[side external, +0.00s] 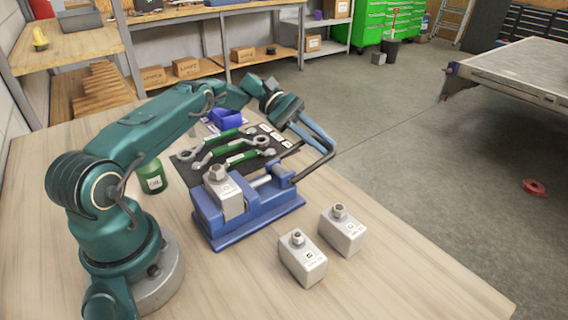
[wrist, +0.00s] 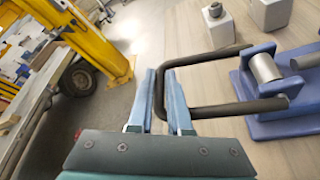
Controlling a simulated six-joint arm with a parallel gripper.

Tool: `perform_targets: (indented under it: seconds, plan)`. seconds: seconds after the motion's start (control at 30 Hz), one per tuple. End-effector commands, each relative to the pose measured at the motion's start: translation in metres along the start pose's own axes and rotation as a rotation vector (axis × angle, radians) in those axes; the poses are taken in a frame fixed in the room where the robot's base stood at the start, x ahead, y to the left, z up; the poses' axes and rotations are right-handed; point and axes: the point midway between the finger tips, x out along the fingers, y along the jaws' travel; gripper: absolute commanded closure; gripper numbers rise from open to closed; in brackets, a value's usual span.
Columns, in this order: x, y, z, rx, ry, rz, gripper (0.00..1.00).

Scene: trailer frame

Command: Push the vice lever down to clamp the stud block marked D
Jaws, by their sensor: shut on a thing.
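The blue vice (side external: 245,222) stands on the wooden workbench. A grey stud block (side external: 226,196) with a nut on top sits upright at its left end; its mark is too small to read. The dark U-shaped vice lever (side external: 318,168) sticks out at the right end, raised above the bench. The wrist view shows the lever (wrist: 222,110) with its outer bar between the blue fingers of my gripper (wrist: 160,92). My gripper (side external: 322,140) is shut on this bar, above and right of the vice.
Two loose stud blocks (side external: 302,260) (side external: 342,232) stand in front of the vice. Green-handled wrenches (side external: 235,142) lie on a dark mat behind it. The front right of the bench is clear.

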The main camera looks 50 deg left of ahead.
Motion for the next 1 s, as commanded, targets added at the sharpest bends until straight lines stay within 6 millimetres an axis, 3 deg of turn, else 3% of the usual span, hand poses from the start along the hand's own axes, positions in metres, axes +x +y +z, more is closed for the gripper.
perform_targets:
  seconds: [0.63, 0.67, 0.73, 1.0]
  plan:
    - [0.0060, 0.0009, -0.0090, 0.005, 0.004, 0.021, 1.00]
    - [0.0060, 0.0009, -0.0090, 0.005, 0.004, 0.021, 0.80]
    - [0.0061, 0.0005, -0.0090, 0.004, 0.003, 0.021, 0.54]
    - [0.0060, -0.0008, -0.0094, -0.001, 0.004, 0.017, 0.54]
